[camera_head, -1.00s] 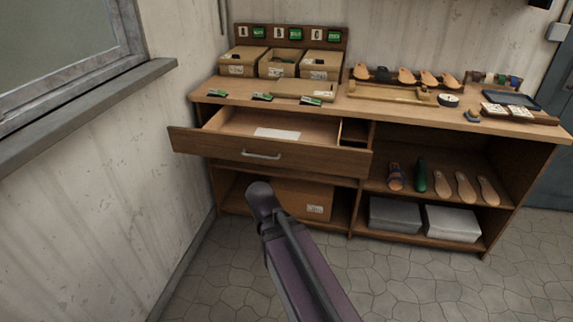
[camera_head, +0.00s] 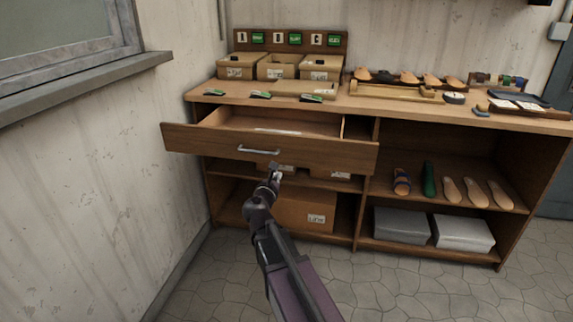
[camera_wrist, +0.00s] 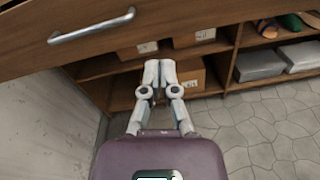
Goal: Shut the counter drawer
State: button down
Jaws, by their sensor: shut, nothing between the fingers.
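The counter drawer (camera_head: 210,143) is pulled open at the left of the wooden counter, with a pale sheet lying inside it. Its front has a metal bar handle (camera_head: 259,149). In the wrist view the handle (camera_wrist: 92,25) is at the upper left. My gripper (camera_head: 275,168) is shut and empty. It is just below and slightly right of the handle in the head view, in front of the shelf space. In the wrist view the fingertips (camera_wrist: 159,66) are together, below and right of the handle, and do not appear to touch the drawer.
The counter top (camera_head: 400,112) holds cardboard boxes, green-marked tags and sandal parts. Below the drawer are shelves with a large cardboard box (camera_head: 300,212). Grey boxes (camera_head: 402,226) sit on the lower right. A wall stands close on the left. The stone floor in front is clear.

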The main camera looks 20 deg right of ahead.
aim_at(285, 152)
jog(key=n, duration=0.1)
jog(key=w+n+t, duration=0.1)
jog(key=shift+a+n, duration=0.3)
jog(key=shift+a, duration=0.1)
jog(key=shift+w, duration=0.1)
jog(key=x, duration=1.3)
jog(key=shift+w+d, duration=0.1)
jog(key=shift+w, duration=0.2)
jog(key=shift+w+d, duration=0.1)
